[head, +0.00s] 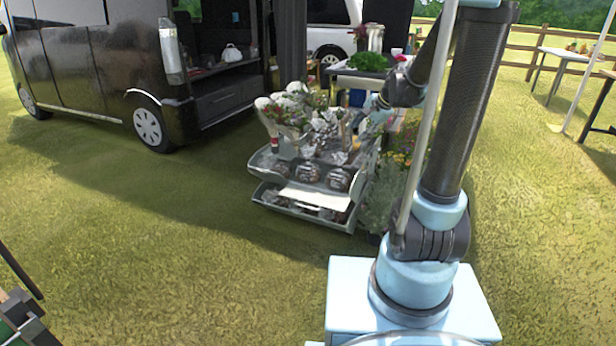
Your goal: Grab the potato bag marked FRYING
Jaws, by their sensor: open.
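A grey tiered stand (262,192) stands on the grass near the middle of the head view. Several dark, rounded bags or packs with pale marks lie on its shelves, among them a dark pack (305,172) and another dark pack (340,179). Their markings are too small to read, so I cannot tell which one says FRYING. My gripper (368,124) is at the end of my arm, by the upper right of the stand, in front of or beside the white flowers. Its fingers are hard to make out there. It is open, and I see nothing held.
White flowers (298,102) top the stand. Leafy plants (382,190) stand at its right. A black van (90,55) is parked at the left. A table with green plants (370,61) is behind. Open grass lies in front of the stand. Part of a green object (22,318) shows at lower left.

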